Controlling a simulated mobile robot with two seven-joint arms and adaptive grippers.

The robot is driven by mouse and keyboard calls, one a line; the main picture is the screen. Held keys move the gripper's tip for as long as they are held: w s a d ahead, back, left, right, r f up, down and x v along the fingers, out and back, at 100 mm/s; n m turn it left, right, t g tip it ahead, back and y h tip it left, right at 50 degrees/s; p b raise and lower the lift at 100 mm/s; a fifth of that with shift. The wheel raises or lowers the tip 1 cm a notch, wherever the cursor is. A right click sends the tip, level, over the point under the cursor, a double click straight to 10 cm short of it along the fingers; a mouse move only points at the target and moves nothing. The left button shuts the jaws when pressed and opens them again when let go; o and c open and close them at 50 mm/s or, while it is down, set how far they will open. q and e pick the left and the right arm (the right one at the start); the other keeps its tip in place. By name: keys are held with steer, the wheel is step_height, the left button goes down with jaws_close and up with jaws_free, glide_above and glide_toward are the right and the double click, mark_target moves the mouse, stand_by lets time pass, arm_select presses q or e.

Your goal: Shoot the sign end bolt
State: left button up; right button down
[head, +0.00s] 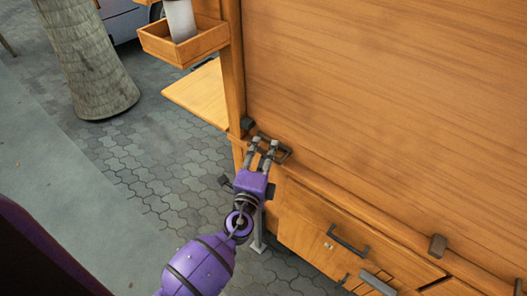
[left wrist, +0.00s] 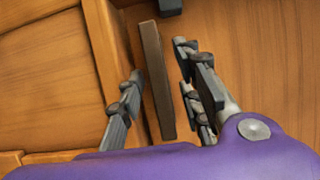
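A dark metal bolt piece (head: 285,152) sits at the lower left corner of the large wooden panel. In the left wrist view a dark bar (left wrist: 154,75), seemingly the same piece, lies between my finger pads. My left gripper (head: 263,144) is at the piece, its fingertips over it. It also shows in the left wrist view (left wrist: 158,92), with its fingers apart on either side of the bar. There is a visible gap on both sides. The fingers partly hide the piece in the head view. My right gripper is out of view.
The large wooden panel (head: 390,100) rises above a cabinet with a drawer handle (head: 348,242). Small dark blocks sit at the panel's edge, one at left (head: 247,123) and one at right (head: 437,246). A wooden box (head: 183,45) and a side shelf (head: 200,95) stick out at left.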

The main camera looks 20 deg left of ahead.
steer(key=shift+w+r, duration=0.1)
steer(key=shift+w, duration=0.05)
arm_select(q)
jaws_close()
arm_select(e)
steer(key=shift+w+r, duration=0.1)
arm_select(q)
steer(key=shift+f, duration=0.1)
